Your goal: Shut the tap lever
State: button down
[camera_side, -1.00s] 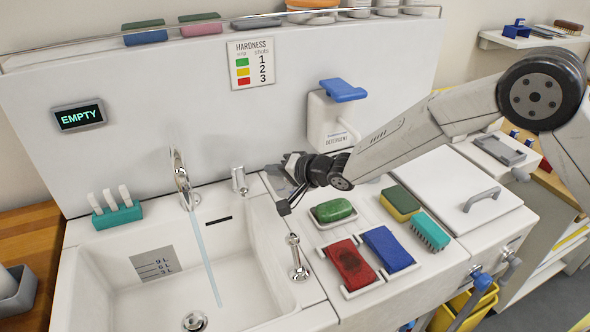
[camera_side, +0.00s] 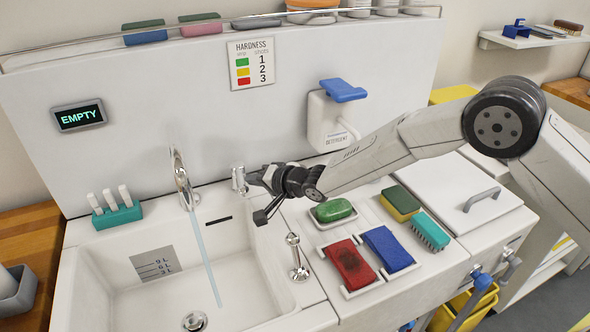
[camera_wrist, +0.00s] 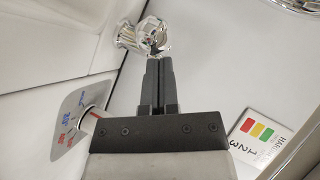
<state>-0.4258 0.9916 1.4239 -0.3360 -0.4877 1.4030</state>
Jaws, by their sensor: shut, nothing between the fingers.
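The chrome tap spout (camera_side: 182,178) stands behind the sink, and a thin stream of water (camera_side: 207,262) falls from it into the basin. A short chrome fitting, apparently the tap lever (camera_side: 239,180), stands to its right. In the wrist view the chrome fitting (camera_wrist: 147,36) is just beyond my fingertips. My gripper (camera_side: 251,179) is shut and empty, with its tips close to the fitting's right side in the side view. The fingers (camera_wrist: 158,62) are together in the wrist view and partly overlap the fitting. I cannot tell whether they touch it.
A chrome post (camera_side: 297,258) stands at the sink's right edge. Right of it are a green soap bar (camera_side: 333,210), red (camera_side: 350,265) and blue (camera_side: 388,249) pads and sponges. A detergent dispenser (camera_side: 328,122) hangs behind my arm. A marked dial plate (camera_wrist: 75,120) is near my gripper.

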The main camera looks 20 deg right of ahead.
jog(key=shift+s+a, duration=0.1)
jog(key=shift+a, duration=1.05)
jog(key=shift+s+d+r, duration=0.25)
jog(key=shift+d+r, duration=0.25)
jog(key=shift+d, duration=0.25)
jog(key=a+v, duration=0.1)
jog(key=v, duration=1)
jog(key=shift+s+r, duration=0.3)
jog(key=shift+s, duration=0.2)
jog(key=shift+d, duration=0.25)
